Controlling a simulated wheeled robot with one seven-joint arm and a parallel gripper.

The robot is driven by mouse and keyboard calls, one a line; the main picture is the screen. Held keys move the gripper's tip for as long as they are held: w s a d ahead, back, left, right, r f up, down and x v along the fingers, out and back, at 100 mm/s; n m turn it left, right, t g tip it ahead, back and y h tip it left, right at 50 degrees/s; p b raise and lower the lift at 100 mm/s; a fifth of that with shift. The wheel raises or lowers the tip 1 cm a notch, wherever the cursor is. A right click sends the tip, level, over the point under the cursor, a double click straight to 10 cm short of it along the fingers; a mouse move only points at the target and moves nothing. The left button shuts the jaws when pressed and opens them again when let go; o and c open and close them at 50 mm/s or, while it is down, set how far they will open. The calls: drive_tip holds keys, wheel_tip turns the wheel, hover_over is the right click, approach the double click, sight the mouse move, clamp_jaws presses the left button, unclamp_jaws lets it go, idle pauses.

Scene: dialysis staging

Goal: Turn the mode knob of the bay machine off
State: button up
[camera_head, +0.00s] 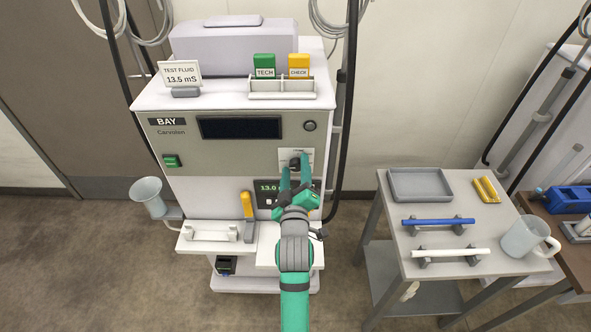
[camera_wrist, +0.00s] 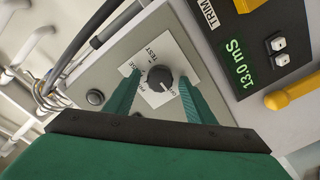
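The bay machine (camera_head: 215,155) is a white and grey cabinet labelled BAY. Its mode knob (camera_wrist: 160,78) is a round black dial on a white plate (camera_wrist: 178,53) with printed positions; TEST is readable, the other words are partly hidden or too small. In the head view the knob (camera_head: 295,163) shows at the right of the front panel. My green gripper (camera_head: 294,170) is in front of the panel. In the wrist view its two fingers (camera_wrist: 158,88) are apart, one on each side of the knob, with gaps visible. Contact with the knob is not visible.
A green display (camera_wrist: 232,62) reads 13.0 mS beside a yellow lever (camera_wrist: 292,92). A round button (camera_wrist: 95,97) sits near the knob plate. A black pole (camera_head: 347,110) stands right of the machine. A grey cart (camera_head: 395,225) with tray, bars and a jug stands further right.

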drive_tip(key=shift+a, duration=0.1)
drive_tip(key=s, duration=1.1)
drive_tip(key=shift+w, duration=0.15)
idle(0.3)
drive_tip(key=s+f+m, duration=0.2)
drive_tip(key=s+f, duration=0.6)
drive_tip(key=s+f+m+g, duration=0.1)
drive_tip(key=s+f+m, duration=0.2)
drive_tip(key=s, duration=1.1)
drive_tip(key=s+f+m+g, duration=0.1)
drive_tip(key=s+f+m, duration=0.2)
drive_tip(key=s, duration=1.2)
drive_tip(key=shift+d+f+m+g, duration=0.3)
drive_tip(key=shift+f+m, duration=0.1)
drive_tip(key=shift+m, duration=0.2)
